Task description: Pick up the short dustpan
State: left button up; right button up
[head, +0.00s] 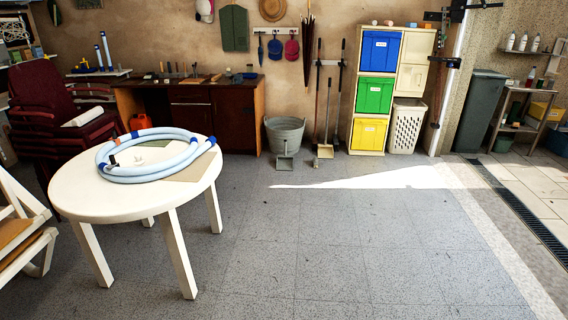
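A small grey-green dustpan (284,161) with a short upright handle appears to stand on the floor in front of the grey bucket (285,134). It is small in the head view, so I cannot tell whether it touches the bucket. To its right, a long-handled broom (325,151) leans at the wall, with a small pale item (316,163) by its foot. Neither of my grippers is in view.
A round white table (85,197) carrying a coiled light-blue hose (135,175) stands at the left front. Wooden cabinets (185,105) and a shelf of coloured bins (376,95) line the wall. The tiled floor in the middle and right is clear.

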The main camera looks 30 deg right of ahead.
aim_at(284, 162)
jog(key=i+l+z, duration=0.4)
jog(key=i+z, duration=0.15)
jog(key=i+l+z, duration=0.4)
jog(key=i, duration=0.6)
jog(key=i+j+z, duration=0.1)
jog(key=i+z, duration=0.25)
jog(key=i, duration=0.65)
jog(key=i+u, duration=0.1)
jog(key=i, duration=0.45)
jog(key=i+u, duration=0.1)
jog(key=i, duration=0.5)
jog(key=i+l+u, duration=0.1)
jog(key=i, duration=0.45)
jog(key=i+l+u, duration=0.1)
jog(key=i, duration=0.45)
jog(key=i+u, duration=0.25)
jog(key=i, duration=0.35)
jog(key=i+u, duration=0.3)
jog(key=i, duration=0.3)
